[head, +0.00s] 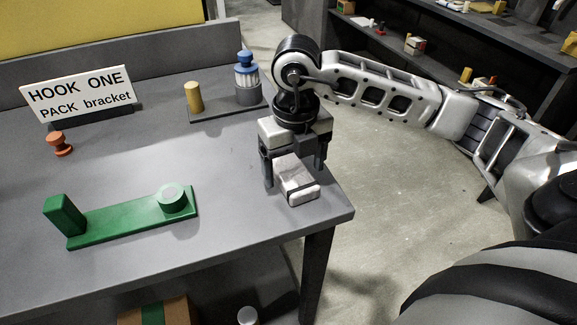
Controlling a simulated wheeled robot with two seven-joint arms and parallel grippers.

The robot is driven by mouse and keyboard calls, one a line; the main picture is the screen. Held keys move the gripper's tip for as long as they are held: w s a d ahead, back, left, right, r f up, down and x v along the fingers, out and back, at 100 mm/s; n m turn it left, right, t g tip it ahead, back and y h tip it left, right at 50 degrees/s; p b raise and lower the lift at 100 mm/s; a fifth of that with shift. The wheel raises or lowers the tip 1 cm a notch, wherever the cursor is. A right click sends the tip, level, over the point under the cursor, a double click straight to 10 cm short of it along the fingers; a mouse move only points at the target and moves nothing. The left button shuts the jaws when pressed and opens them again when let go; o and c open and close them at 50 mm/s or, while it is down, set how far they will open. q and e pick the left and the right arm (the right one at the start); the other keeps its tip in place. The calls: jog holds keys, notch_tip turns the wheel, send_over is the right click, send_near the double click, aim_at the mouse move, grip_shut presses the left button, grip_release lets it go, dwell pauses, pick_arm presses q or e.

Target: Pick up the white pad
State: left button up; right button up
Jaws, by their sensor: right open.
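The white pad (297,183) lies on the grey table near its right edge. My right gripper (293,172) is above it and points down, its two fingers apart on either side of the pad. The gripper's body hides the pad's far end. I cannot tell whether the fingers touch it. My left gripper is not in view.
A green bracket (130,222) with an upright end lies at the front left of the table (230,265). An orange knob (59,144), a sign (80,92) and a dark base (215,110) bearing a yellow peg (194,97) and blue-topped container (246,78) stand farther back.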

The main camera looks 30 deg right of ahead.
jog(key=shift+f, duration=0.4)
jog(key=c, duration=1.1)
jog(key=shift+o, duration=0.2)
jog(key=shift+r, duration=0.1)
